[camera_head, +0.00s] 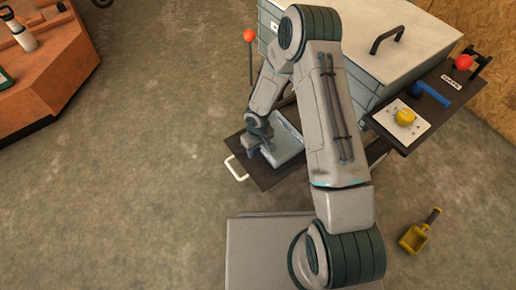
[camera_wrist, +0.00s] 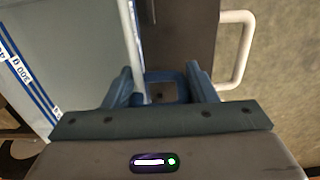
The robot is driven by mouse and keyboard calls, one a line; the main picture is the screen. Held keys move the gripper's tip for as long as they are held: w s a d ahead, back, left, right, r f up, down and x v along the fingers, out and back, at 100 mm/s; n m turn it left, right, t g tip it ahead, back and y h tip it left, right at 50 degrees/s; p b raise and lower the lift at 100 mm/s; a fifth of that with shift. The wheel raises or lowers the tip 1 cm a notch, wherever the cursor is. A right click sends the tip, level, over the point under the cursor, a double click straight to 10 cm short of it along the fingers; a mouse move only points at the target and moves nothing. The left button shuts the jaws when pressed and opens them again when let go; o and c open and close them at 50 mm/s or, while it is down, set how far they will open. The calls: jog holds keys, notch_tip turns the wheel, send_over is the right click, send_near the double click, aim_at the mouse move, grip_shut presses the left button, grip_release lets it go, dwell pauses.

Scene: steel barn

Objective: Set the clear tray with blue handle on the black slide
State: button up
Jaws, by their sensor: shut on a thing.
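My gripper (camera_head: 257,140) is shut on the blue handle (camera_wrist: 166,80) of the clear tray, with a finger on either side of it in the wrist view. The clear tray (camera_head: 288,150) is pale and partly hidden by my arm. It also fills the left of the wrist view (camera_wrist: 60,45), with blue lines and a printed label. The black slide (camera_head: 268,180) is pulled out, with a white handle (camera_head: 236,168) at its left end; it shows in the wrist view too (camera_wrist: 180,35). The tray lies over the slide; I cannot tell whether it touches it.
A grey cabinet with a pale lid (camera_head: 370,30) stands behind. A dark side shelf (camera_head: 432,105) at right holds a yellow knob on a white plate (camera_head: 405,117) and a blue item. A yellow scoop (camera_head: 416,237) lies on the floor. An orange bench (camera_head: 45,70) stands far left.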

jog(key=o, duration=1.2)
jog(key=shift+f, duration=0.1)
jog(key=d+r+m+h+p, duration=0.1)
jog(key=d+r+p, duration=0.2)
jog(key=r, duration=0.8)
jog(key=d+r+p, duration=0.2)
jog(key=d+r, duration=0.1)
jog(key=r, duration=0.9)
jog(key=shift+s+d+r+m+t+y, duration=0.2)
jog(key=shift+s+d+r+m, duration=0.9)
jog(key=shift+s+r, duration=2.05)
jog(key=shift+s+d+r+m+t+y, duration=0.2)
jog(key=shift+s+d+r+m, duration=0.9)
jog(key=shift+s+r, duration=2.05)
jog(key=shift+s+d+r+m+t+y, duration=0.15)
jog(key=shift+s+d+r+m, duration=0.45)
jog(key=shift+s+d+r, duration=1.8)
